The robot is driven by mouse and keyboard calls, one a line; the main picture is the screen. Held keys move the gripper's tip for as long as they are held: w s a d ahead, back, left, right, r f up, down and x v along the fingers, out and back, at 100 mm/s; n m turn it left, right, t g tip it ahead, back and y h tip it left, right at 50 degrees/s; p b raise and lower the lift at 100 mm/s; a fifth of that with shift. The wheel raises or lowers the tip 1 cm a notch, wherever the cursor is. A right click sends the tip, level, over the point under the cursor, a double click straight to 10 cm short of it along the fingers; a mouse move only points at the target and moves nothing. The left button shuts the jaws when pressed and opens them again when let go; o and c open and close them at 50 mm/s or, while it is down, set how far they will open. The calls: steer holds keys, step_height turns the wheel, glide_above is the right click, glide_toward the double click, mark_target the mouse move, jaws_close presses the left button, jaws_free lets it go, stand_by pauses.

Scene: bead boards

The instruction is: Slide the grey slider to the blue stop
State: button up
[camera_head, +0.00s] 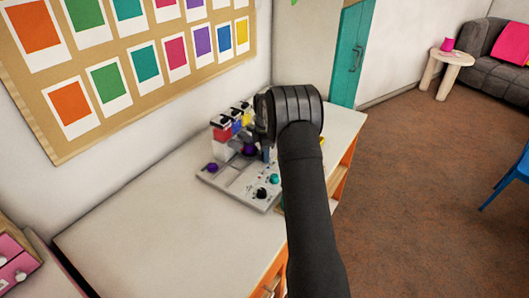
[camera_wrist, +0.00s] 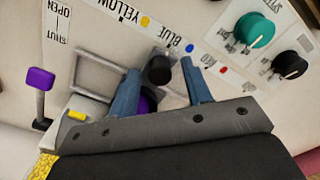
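The slider's dark grey knob (camera_wrist: 160,70) stands up from the panel in the wrist view, beside the row of stop marks. It appears between the yellow dot (camera_wrist: 145,20) and the blue stop's dot (camera_wrist: 189,48), closer to the blue. My gripper (camera_wrist: 160,66) is open, with one blue-grey finger on each side of the knob. Gaps show between the knob and both fingers. The slider's track is partly hidden by the knob and fingers. In the head view my arm hides most of the gripper and the slider.
The panel (camera_head: 238,184) lies on a pale table (camera_head: 150,235). A purple lever (camera_wrist: 40,80) stands at left in the wrist view, and a purple knob (camera_wrist: 148,100) shows behind the left finger. Teal (camera_wrist: 254,30) and black (camera_wrist: 289,65) dials sit at right.

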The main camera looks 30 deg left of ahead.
steer(key=shift+r, duration=0.1)
step_height(320, 180, up, 17)
steer(key=shift+r, duration=0.15)
stand_by(0.5)
step_height(320, 180, down, 18)
steer(key=shift+r, duration=0.25)
stand_by(0.3)
